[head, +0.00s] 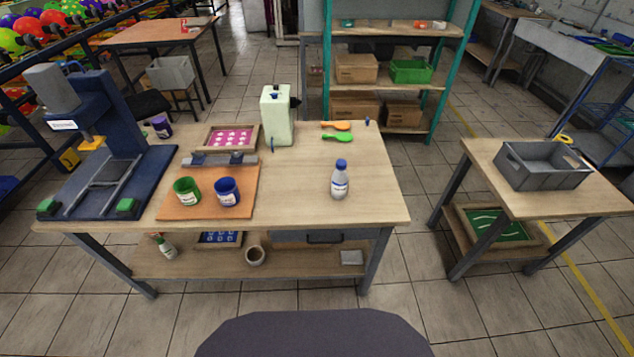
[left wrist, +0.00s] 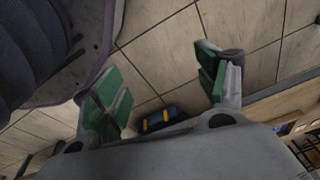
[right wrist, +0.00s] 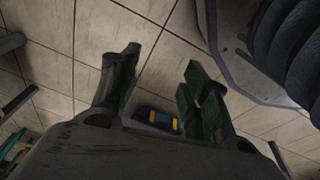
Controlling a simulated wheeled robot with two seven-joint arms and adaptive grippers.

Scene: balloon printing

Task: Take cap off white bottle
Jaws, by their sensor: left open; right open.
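The white bottle (head: 340,184) stands upright on the wooden table, right of centre in the head view. Its blue cap (head: 341,165) is on top. Neither gripper shows in the head view, and the bottle shows in neither wrist view. My left gripper (left wrist: 165,88) is open and empty over the tiled floor in the left wrist view. My right gripper (right wrist: 158,82) is open and empty over the floor in the right wrist view.
The wooden table (head: 300,200) is clear around the bottle. An orange board (head: 170,210) with a green cup (head: 187,191) and a blue cup (head: 228,192) lies to its left. A press (head: 110,150) fills the left end.

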